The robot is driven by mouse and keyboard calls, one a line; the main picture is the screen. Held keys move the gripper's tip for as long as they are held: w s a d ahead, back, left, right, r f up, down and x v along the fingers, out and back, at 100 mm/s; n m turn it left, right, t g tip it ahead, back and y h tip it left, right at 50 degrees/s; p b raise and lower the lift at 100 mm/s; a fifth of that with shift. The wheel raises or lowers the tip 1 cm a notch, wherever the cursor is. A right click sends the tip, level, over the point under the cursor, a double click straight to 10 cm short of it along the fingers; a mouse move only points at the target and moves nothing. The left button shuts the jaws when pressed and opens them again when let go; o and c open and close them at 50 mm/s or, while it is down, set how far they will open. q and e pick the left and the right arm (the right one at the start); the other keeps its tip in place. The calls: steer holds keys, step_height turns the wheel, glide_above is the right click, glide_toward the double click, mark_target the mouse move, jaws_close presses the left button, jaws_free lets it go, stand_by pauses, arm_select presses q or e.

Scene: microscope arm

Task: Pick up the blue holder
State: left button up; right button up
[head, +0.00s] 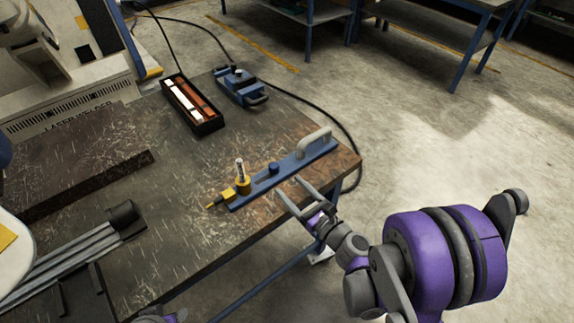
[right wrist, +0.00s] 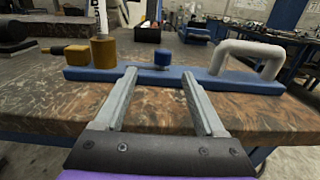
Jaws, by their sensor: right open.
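The blue holder (head: 285,172) is a long flat blue bar lying near the right front edge of the worn table. It has a grey loop handle at its right end, a blue knob in the middle, and a yellow part with an upright white piece at its left end. My right gripper (head: 292,195) is open and empty at the table edge, just in front of the holder. In the right wrist view the blue holder (right wrist: 215,79) lies across, beyond the open fingertips (right wrist: 160,72), with the blue knob between them. My left gripper cannot be made out.
A black box (head: 193,105) with white and red-brown pieces and a blue clamp-like device (head: 240,87) stand farther back on the table (head: 150,210). A black cable curves behind the holder. Metal rails (head: 75,262) lie at the left. Open floor is to the right.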

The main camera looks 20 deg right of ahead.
mark_target(277, 169)
steer(key=x, duration=0.4)
steer(key=w, duration=0.2)
steer(key=w+a+r+p, duration=0.1)
steer(key=w, duration=0.1)
steer(key=shift+w+a, duration=0.15)
steer(key=shift+w, duration=0.35)
jaws_close()
stand_by(0.9)
